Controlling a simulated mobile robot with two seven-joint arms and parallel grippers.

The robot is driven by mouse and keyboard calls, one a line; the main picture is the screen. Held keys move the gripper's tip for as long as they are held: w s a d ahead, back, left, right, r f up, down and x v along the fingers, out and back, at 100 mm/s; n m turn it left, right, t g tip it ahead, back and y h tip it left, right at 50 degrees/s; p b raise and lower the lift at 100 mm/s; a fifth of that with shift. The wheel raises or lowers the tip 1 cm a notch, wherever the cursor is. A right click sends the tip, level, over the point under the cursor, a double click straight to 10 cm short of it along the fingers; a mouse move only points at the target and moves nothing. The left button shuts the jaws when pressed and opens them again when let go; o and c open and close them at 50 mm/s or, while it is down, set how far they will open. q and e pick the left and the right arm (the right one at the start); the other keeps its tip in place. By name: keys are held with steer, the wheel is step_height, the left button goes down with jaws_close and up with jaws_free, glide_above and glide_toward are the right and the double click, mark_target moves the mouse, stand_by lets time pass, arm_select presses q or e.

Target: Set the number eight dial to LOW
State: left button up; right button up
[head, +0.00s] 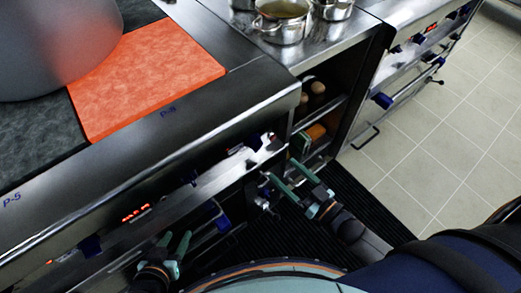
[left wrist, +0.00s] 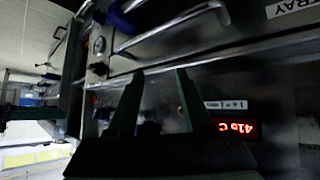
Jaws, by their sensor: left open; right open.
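The p-8 label (head: 168,112) is on the stove's front edge beside an orange hot plate (head: 150,75). Dark blue dials sit on the front panel below, one (head: 190,178) near the red display and another (head: 91,245) further left. I cannot read their numbers or settings, so which one is number eight is unclear. My left gripper (head: 177,236) is open and empty, low in front of the panel. In the left wrist view its open fingers (left wrist: 158,73) reach across the panel. My right gripper (head: 280,170) is open and empty near the panel's right end.
A large pot (head: 55,45) stands on the stove. Smaller pots (head: 284,20) stand on the steel counter. An open shelf (head: 325,105) is below. The red display (head: 136,213) also shows in the left wrist view (left wrist: 238,131). Tiled floor (head: 410,150) is clear at right.

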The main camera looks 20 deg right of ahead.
mark_target(260, 148)
steer(key=b+x, duration=0.1)
steer(key=x, duration=1)
steer(key=shift+r, duration=0.1)
steer(key=shift+c, duration=0.3)
steer(key=shift+d, duration=0.1)
jaws_close()
